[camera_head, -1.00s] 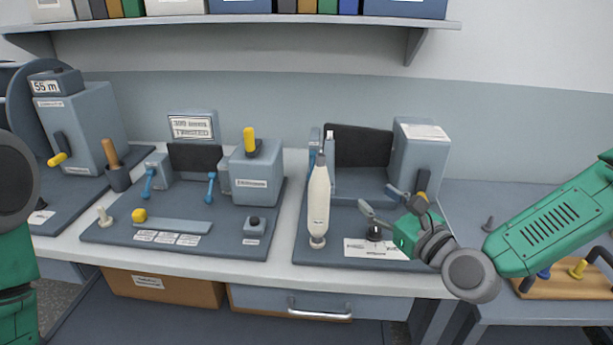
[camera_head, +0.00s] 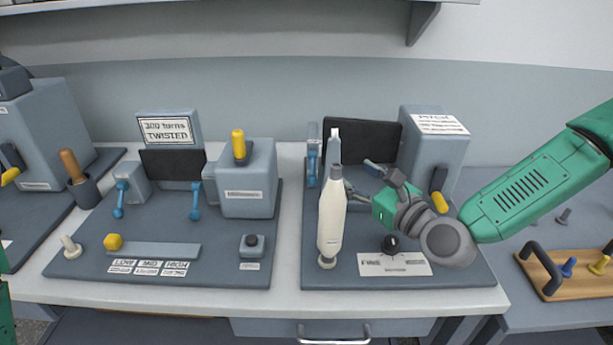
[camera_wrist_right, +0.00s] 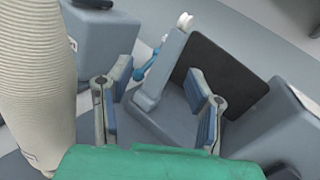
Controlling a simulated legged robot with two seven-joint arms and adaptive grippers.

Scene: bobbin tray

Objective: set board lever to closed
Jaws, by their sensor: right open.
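My right gripper (camera_head: 364,180) is open and empty, just right of the cream cone (camera_head: 331,220) and in front of the right station's dark board (camera_head: 368,142). In the right wrist view, its fingers (camera_wrist_right: 160,82) are spread before a grey post with a blue lever (camera_wrist_right: 151,66) beside it; the dark board (camera_wrist_right: 228,80) is to the right. That blue lever hangs left of the board in the head view (camera_head: 312,166). A yellow-handled lever (camera_head: 442,204) is on the right box, angled down. I cannot tell which is the board lever. My left gripper is out of view.
The upright cone stands close left of the gripper. A black knob (camera_head: 390,245) is below it. The middle station (camera_head: 225,272) has blue levers (camera_head: 119,198), a yellow-topped lever (camera_head: 238,145) and a yellow knob (camera_head: 113,242). A shelf (camera_head: 250,5) spans above.

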